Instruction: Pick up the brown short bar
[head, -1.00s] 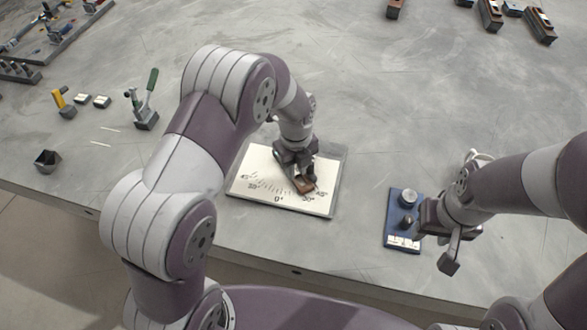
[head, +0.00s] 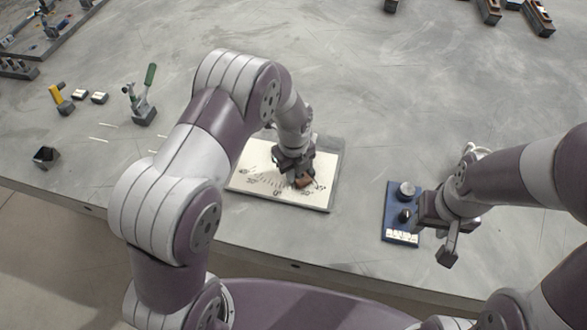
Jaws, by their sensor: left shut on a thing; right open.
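The brown short bar (head: 304,182) is at the white angle-marked board (head: 318,203), near its right middle. My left gripper (head: 296,174) is shut on the bar from above and hides part of it. I cannot tell whether the bar touches the board. My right gripper (head: 446,236) is open beside the right edge of a blue panel with knobs (head: 390,227), and its fingers look empty.
A green-handled clamp (head: 146,98), a yellow-handled tool (head: 60,99) and a small dark open box (head: 46,157) stand at left. Brown-topped blocks (head: 538,18) lie at the far right. The table's middle behind the board is clear.

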